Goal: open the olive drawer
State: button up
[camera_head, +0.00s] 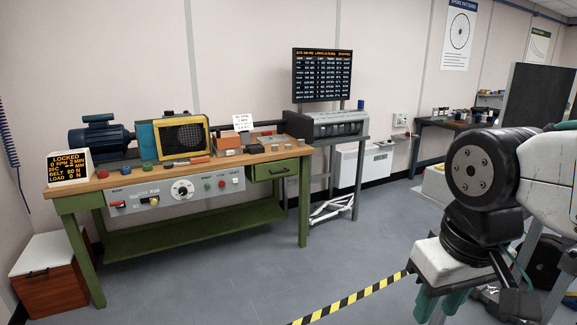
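The olive drawer (276,169) is set under the right end of the wooden-topped workbench. Its front looks flush with the bench frame, so it appears closed, and a small dark handle shows on it. My gripper (440,305) is at the lower right of the head view, at the end of my white and black arm. It points downward, well to the right of the drawer and nearer the camera, touching nothing that I can see. Dark green finger-like parts show, partly cut off by the bottom edge. Their opening is not clear.
The green workbench (150,183) carries a motor, a yellow-framed machine and small parts. A grey stand (335,135) is close to its right. Yellow-black floor tape (350,299) crosses the open grey floor. A wooden box (48,275) stands at the left.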

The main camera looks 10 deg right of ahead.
aim_at(279, 168)
jog(key=i, duration=2.85)
jog(key=z, duration=0.1)
